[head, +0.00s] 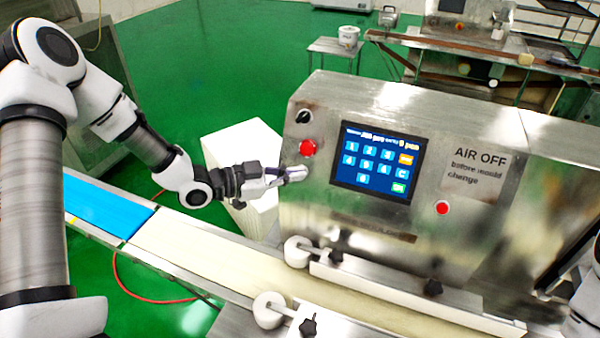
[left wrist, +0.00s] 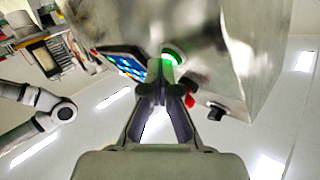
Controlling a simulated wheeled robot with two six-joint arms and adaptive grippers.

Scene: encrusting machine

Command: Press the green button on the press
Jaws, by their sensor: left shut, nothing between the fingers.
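The press (head: 460,245) is a steel machine with a slanted front panel and a lit blue touch screen (head: 378,160). My left gripper (head: 300,173) is shut and empty, its fingertips at the panel left of the screen, just below a red button (head: 308,147). In the left wrist view the green button (left wrist: 173,54) glows right at the tips of my left gripper (left wrist: 160,80). The fingers partly cover it, and I cannot tell whether they touch it. In the head view the green button is hidden behind the gripper. My right gripper is not in view.
A black knob (head: 303,116) sits above the red button. A second red button (head: 442,208) is right of the screen. A conveyor with a blue belt (head: 105,208) and a pale belt (head: 190,243) runs in front of the press. A white block (head: 243,150) stands behind my left wrist.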

